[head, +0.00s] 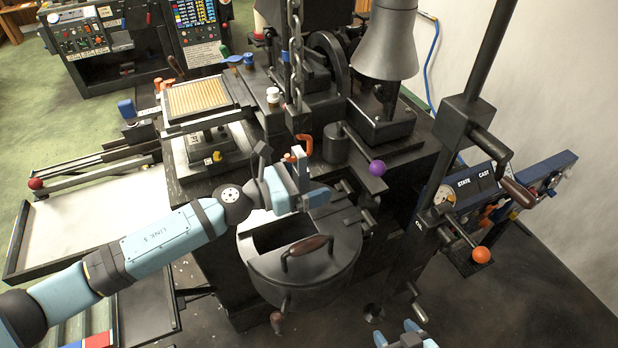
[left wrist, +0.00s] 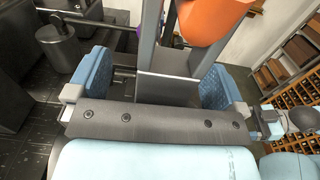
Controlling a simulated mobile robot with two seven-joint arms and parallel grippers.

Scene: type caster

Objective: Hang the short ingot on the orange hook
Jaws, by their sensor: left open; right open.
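The orange hook (head: 305,143) hangs below a chain near the middle of the head view. It also shows large at the top of the left wrist view (left wrist: 210,20). My left gripper (head: 297,190) is open just below the hook, over the round pot. In the left wrist view its blue fingers (left wrist: 152,82) stand on either side of a grey piece (left wrist: 168,90) with upright bars, apparently the short ingot. The upright bars reach up beside the hook; whether they bear on it I cannot tell. My right gripper (head: 405,335) is open at the bottom edge of the head view.
The round dark pot (head: 330,262) with a brown-handled lid is below my left gripper. A purple-knobbed lever (head: 377,168) is to the right of the hook. A tall post with an orange-knobbed lever (head: 481,255) stands further right. The floor at the lower right is mostly clear.

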